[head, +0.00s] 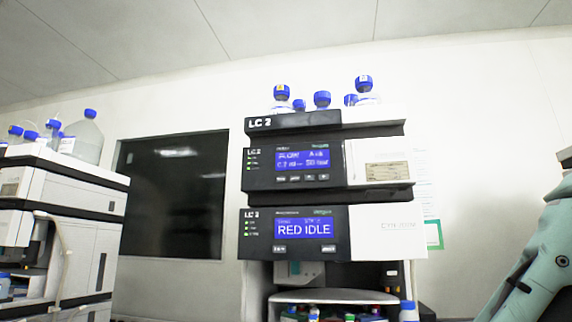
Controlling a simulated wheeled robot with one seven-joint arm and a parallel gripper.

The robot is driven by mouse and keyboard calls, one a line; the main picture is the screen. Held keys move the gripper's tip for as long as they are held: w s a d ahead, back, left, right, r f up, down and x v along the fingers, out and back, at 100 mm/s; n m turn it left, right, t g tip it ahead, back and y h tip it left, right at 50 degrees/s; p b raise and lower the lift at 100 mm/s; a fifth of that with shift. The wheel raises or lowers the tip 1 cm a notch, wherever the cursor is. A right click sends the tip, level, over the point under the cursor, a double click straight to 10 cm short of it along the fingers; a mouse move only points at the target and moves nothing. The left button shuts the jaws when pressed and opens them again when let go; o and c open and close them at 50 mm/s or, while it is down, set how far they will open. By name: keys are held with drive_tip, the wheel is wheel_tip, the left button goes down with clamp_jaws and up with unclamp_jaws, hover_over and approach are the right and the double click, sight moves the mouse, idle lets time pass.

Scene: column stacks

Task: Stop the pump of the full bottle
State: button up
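Several blue-capped bottles stand on top of the middle column stack (325,124), labelled LC 2. The front left bottle (281,97) and the front right bottle (365,90) show most clearly; their fill levels cannot be told from this low angle. Below them a module with a lit blue display (303,160) shows a flow line and a pressure-like value, too small to read surely. A row of small buttons (302,179) sits under that display. The module below has a display (304,228) reading RED IDLE. My gripper is not in view.
Another stack (70,190) stands at the left with a large clear bottle (86,142) and smaller blue-capped bottles on top. A dark window-like panel (172,195) is on the wall between the stacks. A teal arm link, likely mine, fills the lower right.

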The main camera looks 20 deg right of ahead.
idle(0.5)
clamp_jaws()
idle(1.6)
